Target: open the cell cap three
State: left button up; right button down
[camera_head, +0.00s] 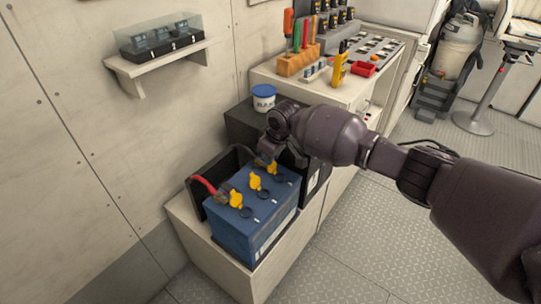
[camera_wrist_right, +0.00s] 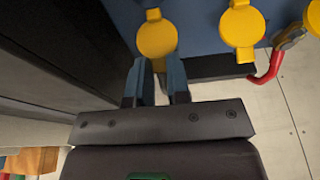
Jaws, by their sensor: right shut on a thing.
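A blue battery (camera_head: 243,222) has yellow cell caps along its top: a near cap (camera_head: 236,199), a middle cap (camera_head: 256,181) and a far cap (camera_head: 271,168). A dark round opening shows beside each cap, and the caps look raised away from these openings. My right gripper (camera_head: 268,154) is at the far cap. In the right wrist view, its two fingers (camera_wrist_right: 158,82) are closed on the lower edge of that cap (camera_wrist_right: 157,38). The middle cap (camera_wrist_right: 242,25) is apart from the fingers. My left gripper is out of view.
A red cable (camera_head: 205,186) runs to a terminal beside the near cap. A dark box (camera_head: 244,120) bearing a blue-lidded tub (camera_head: 263,97) stands behind my gripper. The wall is close on the left; open floor (camera_head: 350,240) lies to the right.

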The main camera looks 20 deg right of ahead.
jog(key=shift+s+f, duration=0.1)
jog(key=shift+f, duration=0.05)
jog(key=c, duration=1.1)
grip_release()
jog(key=shift+r, duration=0.2)
jog(key=shift+r, duration=0.25)
jog(key=p+v, duration=0.3)
jog(key=v, duration=0.7)
jog(key=shift+d, duration=0.1)
